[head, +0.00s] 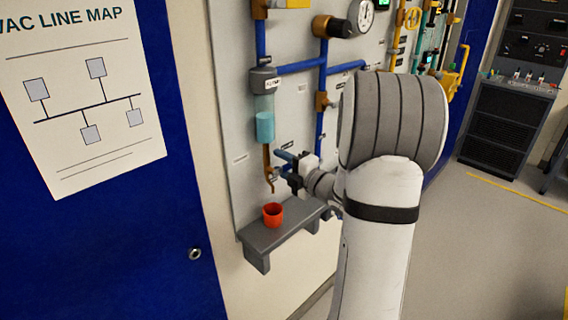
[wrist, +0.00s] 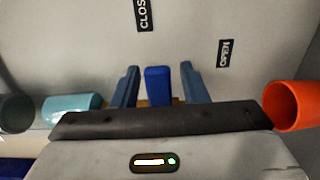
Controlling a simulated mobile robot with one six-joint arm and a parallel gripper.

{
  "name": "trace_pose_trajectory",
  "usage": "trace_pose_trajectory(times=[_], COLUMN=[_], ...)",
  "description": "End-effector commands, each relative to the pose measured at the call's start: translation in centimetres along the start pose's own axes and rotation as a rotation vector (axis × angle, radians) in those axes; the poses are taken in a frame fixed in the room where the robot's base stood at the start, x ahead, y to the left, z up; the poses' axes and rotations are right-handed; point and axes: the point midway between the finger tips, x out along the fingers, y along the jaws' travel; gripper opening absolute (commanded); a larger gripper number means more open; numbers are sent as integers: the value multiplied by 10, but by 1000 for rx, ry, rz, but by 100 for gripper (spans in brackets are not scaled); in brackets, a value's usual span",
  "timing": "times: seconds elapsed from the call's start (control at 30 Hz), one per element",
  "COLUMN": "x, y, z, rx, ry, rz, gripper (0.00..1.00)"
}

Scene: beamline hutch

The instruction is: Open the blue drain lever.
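The blue drain lever (wrist: 158,86) shows in the wrist view as a short blue bar between the two blue-grey fingers of my gripper (wrist: 160,88). There is a visible gap on each side of it, so the fingers are open around it and do not grip it. A CLOSED label (wrist: 143,14), partly cut off, is above the lever, and an OPEN label (wrist: 224,53) is to its right. In the head view my gripper (head: 284,167) is at the panel beside the brown drain spout; I cannot clearly tell the lever from the fingers there.
A red cup (head: 273,214) stands on a grey shelf (head: 264,243) under the spout (head: 268,175). A sight glass with light-blue liquid (head: 265,126) is above it. Blue pipes (head: 301,67) and a gauge (head: 361,15) are higher on the panel. Open floor (head: 478,240) lies to the right.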

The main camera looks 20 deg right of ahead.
Motion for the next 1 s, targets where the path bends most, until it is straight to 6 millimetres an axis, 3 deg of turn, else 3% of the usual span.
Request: trace_pose_trajectory(times=[0.5,0.8,1.0], x=[0,-2,7], y=[0,0,-1], z=[0,4,-4], rx=[0,0,18], ry=[1,0,11], rz=[0,0,1], gripper=[0,0,0])
